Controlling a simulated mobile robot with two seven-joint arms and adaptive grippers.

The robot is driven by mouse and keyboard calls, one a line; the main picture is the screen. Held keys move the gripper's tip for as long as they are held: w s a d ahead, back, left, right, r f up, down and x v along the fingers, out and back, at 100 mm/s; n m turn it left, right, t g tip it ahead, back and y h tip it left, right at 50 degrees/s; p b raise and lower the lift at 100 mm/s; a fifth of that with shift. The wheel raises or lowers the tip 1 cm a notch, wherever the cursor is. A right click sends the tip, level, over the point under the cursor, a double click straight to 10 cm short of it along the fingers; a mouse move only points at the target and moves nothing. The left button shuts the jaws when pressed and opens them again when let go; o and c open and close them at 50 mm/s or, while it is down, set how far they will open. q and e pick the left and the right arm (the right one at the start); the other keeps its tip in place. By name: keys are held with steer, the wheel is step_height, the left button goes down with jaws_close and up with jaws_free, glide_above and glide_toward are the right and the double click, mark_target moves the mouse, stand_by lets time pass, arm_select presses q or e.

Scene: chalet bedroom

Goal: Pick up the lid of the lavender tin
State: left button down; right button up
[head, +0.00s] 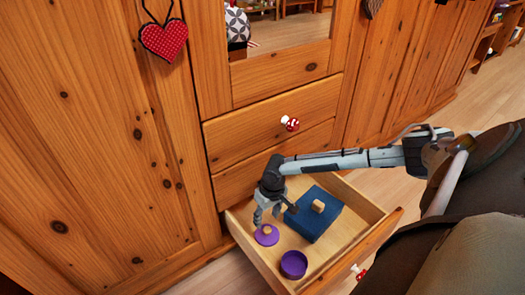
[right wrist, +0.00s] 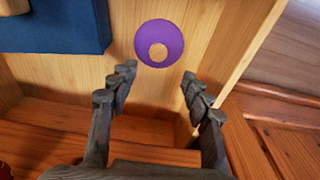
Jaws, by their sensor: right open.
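The purple round lid (head: 267,239) with a small wooden knob lies flat on the drawer floor near the left wall. It also shows in the right wrist view (right wrist: 160,28), beyond the fingertips. The open purple tin (head: 293,264) stands in the drawer to the right of the lid, nearer the drawer front. My right gripper (head: 272,214) is open and empty, pointing down above the lid. In the right wrist view its fingertips (right wrist: 158,75) are spread, with the knob centred ahead of the gap. My left gripper is not in view.
A blue box (head: 308,222) with a wooden knob lies in the drawer close to my right gripper. The drawer (head: 345,248) is pulled out, its walls surrounding these things. Wooden cabinet doors (head: 100,130) and a closed drawer (head: 260,122) with a mushroom-shaped knob stand behind.

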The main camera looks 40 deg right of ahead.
mark_target(267, 229)
steer(key=f+b, duration=0.1)
steer(key=f, duration=0.2)
steer(key=f+b, duration=0.2)
steer(key=f, duration=0.1)
steer(key=shift+d+f, duration=0.2)
steer(key=shift+f, duration=0.2)
steer(key=c, duration=1)
steer(key=shift+r, duration=0.1)
steer(key=shift+c, duration=0.2)
